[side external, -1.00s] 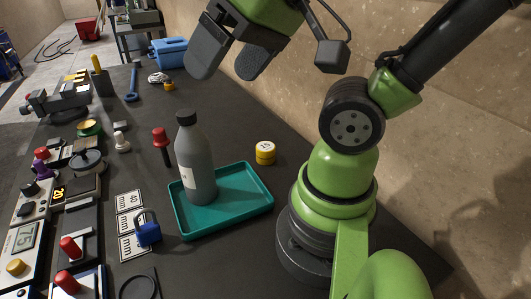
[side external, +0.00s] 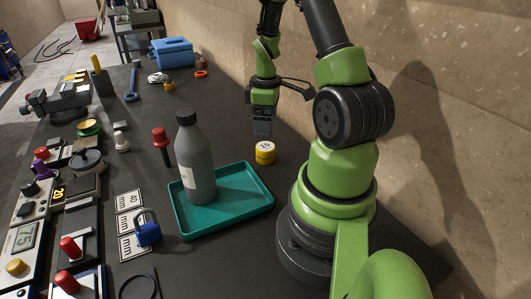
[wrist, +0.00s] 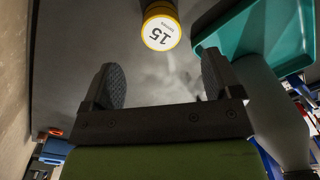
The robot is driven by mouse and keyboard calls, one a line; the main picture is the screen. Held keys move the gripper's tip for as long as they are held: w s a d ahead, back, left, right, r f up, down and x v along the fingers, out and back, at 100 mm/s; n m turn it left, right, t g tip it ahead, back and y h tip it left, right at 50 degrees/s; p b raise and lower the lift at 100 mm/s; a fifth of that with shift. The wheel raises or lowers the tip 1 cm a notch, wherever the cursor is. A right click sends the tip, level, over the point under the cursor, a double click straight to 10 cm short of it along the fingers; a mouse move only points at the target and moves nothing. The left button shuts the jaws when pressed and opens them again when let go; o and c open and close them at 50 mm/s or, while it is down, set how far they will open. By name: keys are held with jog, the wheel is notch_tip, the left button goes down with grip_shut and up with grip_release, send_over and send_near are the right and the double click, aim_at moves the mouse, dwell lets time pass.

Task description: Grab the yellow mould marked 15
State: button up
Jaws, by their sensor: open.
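The yellow mould (side external: 265,153) is a short round cylinder with a white top, standing on the dark table behind the teal tray, near my arm's base. My gripper (side external: 262,128) points down just above and beside the mould in the side view. In the wrist view its two dark fingers (wrist: 164,82) are spread wide with nothing between them.
A teal tray (side external: 256,198) holds a grey bottle (side external: 190,150), both close to the mould. A blue padlock (side external: 148,232) lies on white cards. A blue toolbox (side external: 172,52) stands farther back. The wall rises right behind my gripper. Table around the mould is clear.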

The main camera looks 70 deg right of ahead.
aim_at(265, 146)
notch_tip(265, 146, down, 10)
jog(key=shift+a+r, duration=0.1)
jog(key=shift+r, duration=0.1)
jog(key=c, duration=1.1)
